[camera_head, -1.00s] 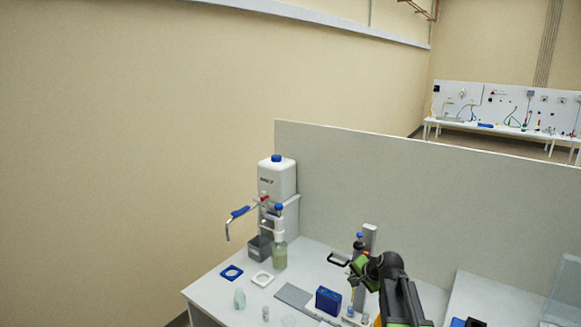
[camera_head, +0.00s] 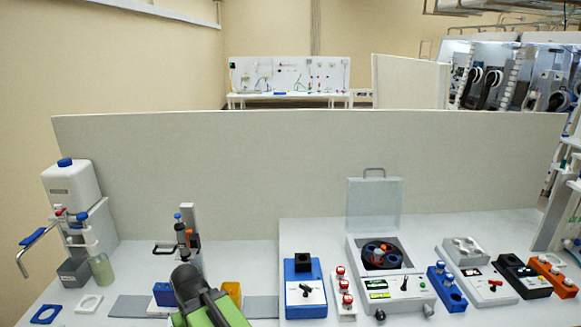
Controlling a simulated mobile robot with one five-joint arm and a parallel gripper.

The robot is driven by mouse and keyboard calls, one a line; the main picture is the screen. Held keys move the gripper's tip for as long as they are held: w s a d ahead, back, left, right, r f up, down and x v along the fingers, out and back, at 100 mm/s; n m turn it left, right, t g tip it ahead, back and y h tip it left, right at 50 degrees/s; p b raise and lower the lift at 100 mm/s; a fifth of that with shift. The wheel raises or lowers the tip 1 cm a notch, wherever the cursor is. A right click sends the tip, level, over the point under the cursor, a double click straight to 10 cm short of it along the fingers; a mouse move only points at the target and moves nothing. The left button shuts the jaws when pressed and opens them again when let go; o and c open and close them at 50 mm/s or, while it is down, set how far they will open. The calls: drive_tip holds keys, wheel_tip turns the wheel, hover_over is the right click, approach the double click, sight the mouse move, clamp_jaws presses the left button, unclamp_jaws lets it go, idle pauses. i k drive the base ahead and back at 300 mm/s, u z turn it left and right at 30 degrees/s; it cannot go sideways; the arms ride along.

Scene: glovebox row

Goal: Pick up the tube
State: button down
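Several small vials that may be tubes show, and I cannot tell which one is meant. Red-and-white capped ones stand in a white rack (camera_head: 345,309). Others stand in a blue rack (camera_head: 447,291) and an orange rack (camera_head: 553,276) at the right. A centrifuge (camera_head: 408,306) has its clear lid (camera_head: 373,203) raised; its dark rotor (camera_head: 381,254) holds coloured pieces too small to make out. My green and black arm rises at the bottom left of centre. My gripper's fingers do not show.
A blue device (camera_head: 303,298) stands left of the white rack. A stand with a blue knob (camera_head: 189,232) is behind my arm. A white canister (camera_head: 72,184) and a greenish bottle (camera_head: 102,268) are at the far left. A grey partition (camera_head: 300,160) closes the back.

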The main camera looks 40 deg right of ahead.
sight(378, 252)
drive_tip(key=z, duration=1.75)
